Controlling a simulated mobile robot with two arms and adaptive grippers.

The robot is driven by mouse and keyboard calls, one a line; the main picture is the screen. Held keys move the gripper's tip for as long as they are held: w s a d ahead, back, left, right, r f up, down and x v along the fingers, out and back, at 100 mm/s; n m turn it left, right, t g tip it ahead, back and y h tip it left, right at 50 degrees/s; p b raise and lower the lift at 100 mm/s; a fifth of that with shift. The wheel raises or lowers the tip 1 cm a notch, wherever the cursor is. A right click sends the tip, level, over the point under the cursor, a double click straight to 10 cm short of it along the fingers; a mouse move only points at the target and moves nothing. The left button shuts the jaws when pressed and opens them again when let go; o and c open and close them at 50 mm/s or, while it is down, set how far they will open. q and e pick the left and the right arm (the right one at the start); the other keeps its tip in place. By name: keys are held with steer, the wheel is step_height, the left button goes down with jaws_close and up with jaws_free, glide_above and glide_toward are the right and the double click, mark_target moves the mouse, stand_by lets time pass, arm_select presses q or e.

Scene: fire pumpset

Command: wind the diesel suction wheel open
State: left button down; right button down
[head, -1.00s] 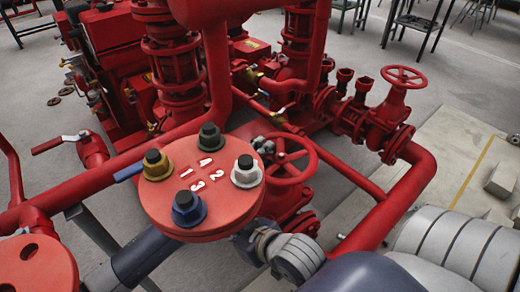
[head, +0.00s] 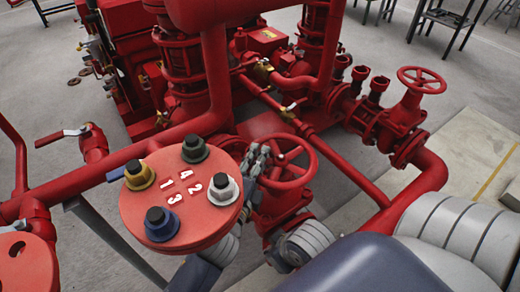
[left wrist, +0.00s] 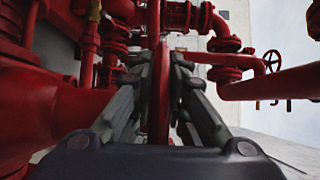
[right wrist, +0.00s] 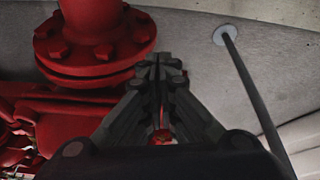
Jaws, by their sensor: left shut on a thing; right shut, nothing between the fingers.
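A red handwheel (head: 309,163) sits on a red valve just right of a round red plate in the head view. I take it as the diesel suction wheel. My left gripper (head: 259,160) is shut on the left side of its rim; the plate hides part of my left arm. In the left wrist view the rim (left wrist: 160,95) stands edge-on between the fingers of my left gripper (left wrist: 161,62). My right gripper (right wrist: 158,66) is shut and empty in the right wrist view, below a red bolted flange (right wrist: 95,50). I cannot make it out in the head view.
The red plate (head: 185,215), with four coloured bolts marked 1 to 4, stands close left of the wheel. A second red handwheel (head: 422,80) is at the back right. Red pipes (head: 350,175) run close around the valve. Open grey floor (head: 455,60) lies beyond.

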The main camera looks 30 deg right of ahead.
arm_select(q)
steer(key=shift+s+a+r+n+t+y, duration=0.15)
steer(key=shift+s+n+t+y, duration=0.2)
steer(key=shift+n+t, duration=0.3)
steer(key=shift+t+y+b, duration=0.35)
arm_select(e)
steer(key=shift+w+a+r+t+y, duration=0.1)
steer(key=shift+w+a+r+t, duration=0.25)
steer(key=shift+w, duration=0.45)
steer(key=shift+w+a+r+t+y, duration=0.1)
steer(key=shift+w+t, duration=0.35)
steer(key=shift+w, duration=0.3)
steer(key=shift+w+a+r+t+y, duration=0.1)
steer(key=shift+w+a+r+t, duration=0.25)
steer(key=shift+w, duration=0.45)
steer(key=shift+d+f, duration=0.1)
steer(key=shift+f, duration=0.05)
arm_select(q)
steer(key=c, duration=1.6)
jaws_free()
steer(key=shift+a, duration=0.1)
steer(key=shift+s+a, duration=0.15)
steer(key=shift+s, duration=0.05)
steer(key=v, duration=1.1)
steer(key=shift+a, duration=0.2)
steer(key=shift+s, duration=0.1)
